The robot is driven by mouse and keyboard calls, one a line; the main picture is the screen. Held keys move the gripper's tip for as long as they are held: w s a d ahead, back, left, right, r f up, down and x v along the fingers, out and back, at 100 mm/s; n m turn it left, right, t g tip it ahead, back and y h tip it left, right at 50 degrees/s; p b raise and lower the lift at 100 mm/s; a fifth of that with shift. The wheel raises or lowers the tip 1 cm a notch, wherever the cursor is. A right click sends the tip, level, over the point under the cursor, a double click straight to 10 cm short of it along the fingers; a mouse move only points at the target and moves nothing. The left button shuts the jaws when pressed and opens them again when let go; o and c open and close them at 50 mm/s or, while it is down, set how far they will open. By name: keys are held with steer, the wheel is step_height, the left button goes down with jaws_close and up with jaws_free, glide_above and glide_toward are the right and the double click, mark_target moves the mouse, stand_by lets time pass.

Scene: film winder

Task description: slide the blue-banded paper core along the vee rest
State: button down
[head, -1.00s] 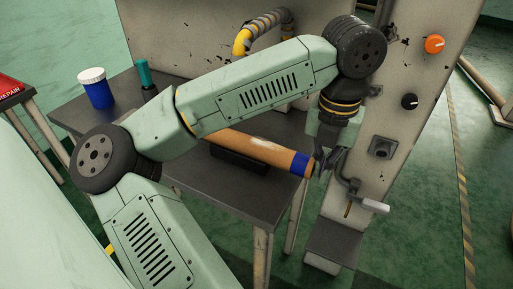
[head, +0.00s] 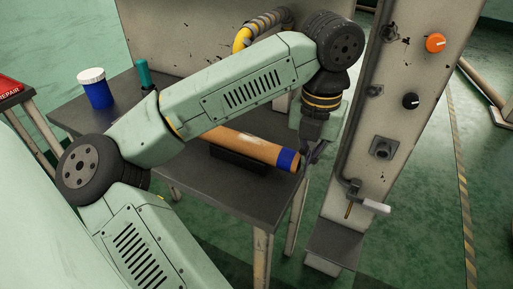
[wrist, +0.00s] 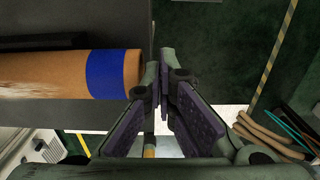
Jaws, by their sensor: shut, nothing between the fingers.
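The paper core (head: 254,147) is a tan tube with a blue band near its right end. It lies on the dark vee rest (head: 238,163) on the table, and my arm hides its left part in the head view. In the wrist view the core (wrist: 50,75) enters from the left, with its blue band close to the fingers. My gripper (head: 312,158) is shut and empty at the core's banded right end. In the wrist view the fingertips (wrist: 159,72) are together just right of the end face, touching or very near it.
A grey machine panel (head: 405,90) with an orange knob (head: 435,43) and a crank handle (head: 375,206) stands to the right. A blue jar (head: 96,92) and a teal bottle (head: 144,74) stand at the table's back left. The table's front (head: 230,200) is clear.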

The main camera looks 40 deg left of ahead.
steer(key=shift+s+a, duration=0.2)
steer(key=shift+a, duration=0.9)
steer(key=d+r+p, duration=0.3)
steer(key=r, duration=0.4)
steer(key=shift+w, duration=0.3)
stand_by(0.6)
steer(key=shift+s+f, duration=0.1)
stand_by(0.4)
